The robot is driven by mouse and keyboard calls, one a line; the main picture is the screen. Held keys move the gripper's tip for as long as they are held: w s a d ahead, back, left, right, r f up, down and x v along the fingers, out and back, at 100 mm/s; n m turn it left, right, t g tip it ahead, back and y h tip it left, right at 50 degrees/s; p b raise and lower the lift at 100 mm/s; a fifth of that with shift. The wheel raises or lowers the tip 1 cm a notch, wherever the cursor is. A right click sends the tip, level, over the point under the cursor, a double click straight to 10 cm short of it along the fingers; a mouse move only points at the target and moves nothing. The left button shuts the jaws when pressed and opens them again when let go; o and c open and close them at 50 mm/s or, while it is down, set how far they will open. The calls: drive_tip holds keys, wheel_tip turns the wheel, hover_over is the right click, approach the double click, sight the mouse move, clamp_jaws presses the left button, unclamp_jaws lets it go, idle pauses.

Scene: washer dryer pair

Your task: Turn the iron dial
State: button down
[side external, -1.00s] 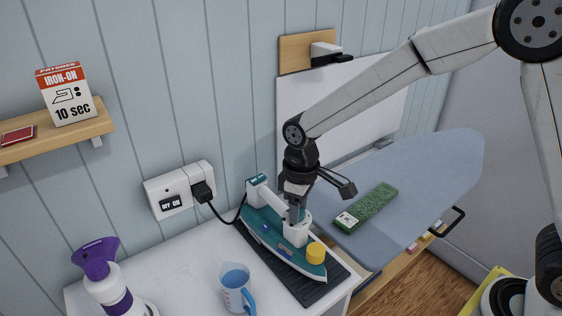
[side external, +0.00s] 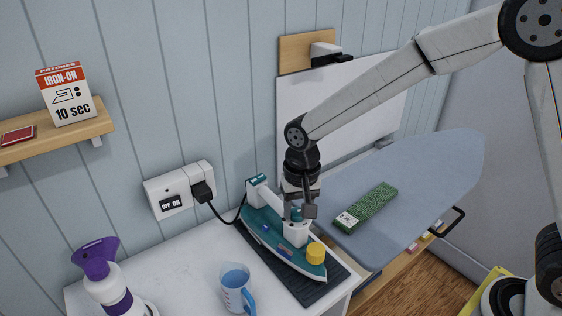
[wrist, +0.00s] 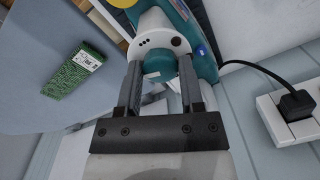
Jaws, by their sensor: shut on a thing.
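The teal and white iron (side external: 262,228) rests on a dark ribbed mat (side external: 318,291) on the white table, with a yellow cap (side external: 316,253) near its front end. In the wrist view the iron's teal dial (wrist: 160,67) sits between my two fingers, beside a white round collar with dark dots (wrist: 152,43). My gripper (wrist: 161,80) is shut on the dial, one finger on each side. In the side view my gripper (side external: 296,213) points down at the iron's upper part and hides most of the dial.
The iron's cord runs to a wall socket (side external: 181,189). A blue jug (side external: 235,287) and a purple and white spray bottle (side external: 107,281) stand on the table to the left.

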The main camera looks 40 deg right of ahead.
sight(299, 212)
drive_tip(key=shift+m, duration=1.3)
drive_tip(key=shift+c, duration=1.1)
unclamp_jaws()
drive_tip(key=shift+r, duration=0.1)
drive_tip(key=shift+s+r, duration=0.1)
drive_tip(key=shift+r, duration=3.75)
drive_tip(key=shift+d, duration=0.1)
